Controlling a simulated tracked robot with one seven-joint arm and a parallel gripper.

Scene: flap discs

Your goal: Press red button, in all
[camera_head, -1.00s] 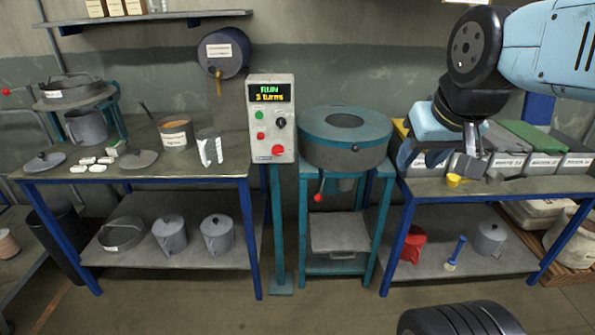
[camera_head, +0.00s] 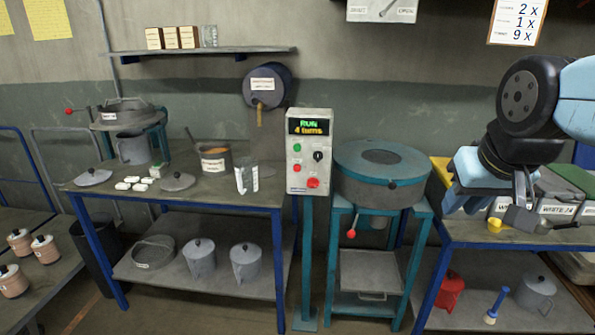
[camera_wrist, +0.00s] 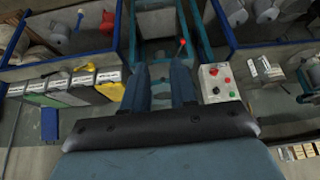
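The grey control box (camera_head: 310,150) stands on a teal post, its display reading "RUN" and "4 turns". It has a green button (camera_head: 297,147), a small red button (camera_head: 297,168), a black knob (camera_head: 318,156) and a larger red button (camera_head: 313,182). In the wrist view the box (camera_wrist: 217,84) lies right of my fingers, with the larger red button (camera_wrist: 213,71) showing. My gripper (camera_head: 462,207) is over the right bench, well right of the box. In the wrist view my gripper's fingers (camera_wrist: 167,78) are apart, with nothing seen between them.
The round teal-rimmed machine (camera_head: 380,172) with a red-knobbed lever (camera_head: 351,233) stands between the box and my gripper. Left is a bench (camera_head: 200,193) with pots and a cup. Labelled bins (camera_head: 556,207), a yellow scoop (camera_head: 495,225) and a grey scoop (camera_head: 527,220) are on the right bench.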

